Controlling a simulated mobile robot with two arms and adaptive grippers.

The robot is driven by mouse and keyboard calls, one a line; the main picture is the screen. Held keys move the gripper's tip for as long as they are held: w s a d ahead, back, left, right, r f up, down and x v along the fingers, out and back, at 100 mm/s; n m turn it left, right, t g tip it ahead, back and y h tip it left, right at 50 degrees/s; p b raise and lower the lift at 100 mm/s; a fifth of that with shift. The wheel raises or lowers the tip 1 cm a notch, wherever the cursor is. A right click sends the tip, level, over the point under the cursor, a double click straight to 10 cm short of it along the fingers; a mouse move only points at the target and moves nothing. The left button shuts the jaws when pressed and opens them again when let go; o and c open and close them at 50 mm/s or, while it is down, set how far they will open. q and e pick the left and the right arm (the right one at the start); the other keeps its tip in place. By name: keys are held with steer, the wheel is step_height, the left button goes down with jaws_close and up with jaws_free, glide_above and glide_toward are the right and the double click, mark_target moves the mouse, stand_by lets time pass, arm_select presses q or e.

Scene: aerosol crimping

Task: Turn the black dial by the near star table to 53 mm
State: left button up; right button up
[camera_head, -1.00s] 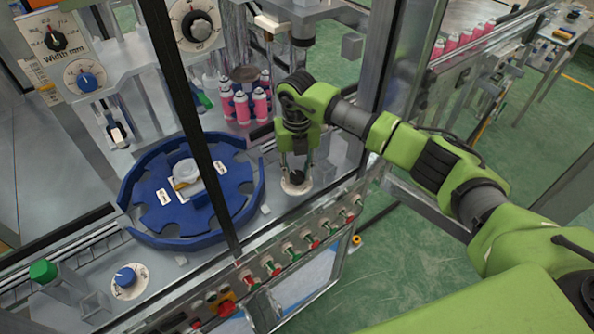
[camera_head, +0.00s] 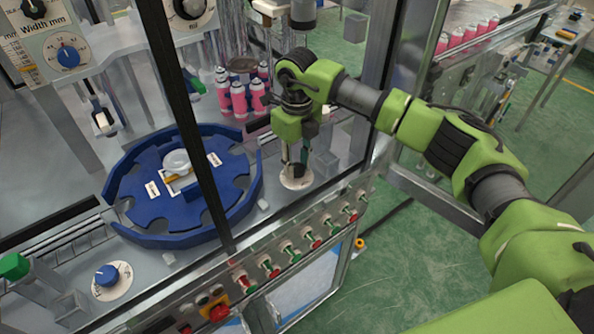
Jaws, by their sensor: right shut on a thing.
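The black dial (camera_head: 298,171) sits on a round pale scale plate (camera_head: 296,183) on the machine deck, just right of the near blue star table (camera_head: 150,213). My right gripper (camera_head: 296,165) points straight down over it and is shut on the dial. The fingers hide part of the knob, and the scale marks are too small to read. My left gripper is not in view.
A blue knob (camera_head: 107,275) is on the deck at lower left. Pink cans (camera_head: 239,99) stand behind the star table. A dark frame post (camera_head: 190,120) crosses the view. Red and green buttons (camera_head: 270,266) line the front edge. A clear block (camera_head: 323,162) is right of the dial.

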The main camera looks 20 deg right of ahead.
mark_target(297, 168)
steer(key=shift+n+b, duration=0.7)
steer(key=shift+n, duration=0.2)
steer(key=o, duration=1.1)
step_height(297, 168, up, 12)
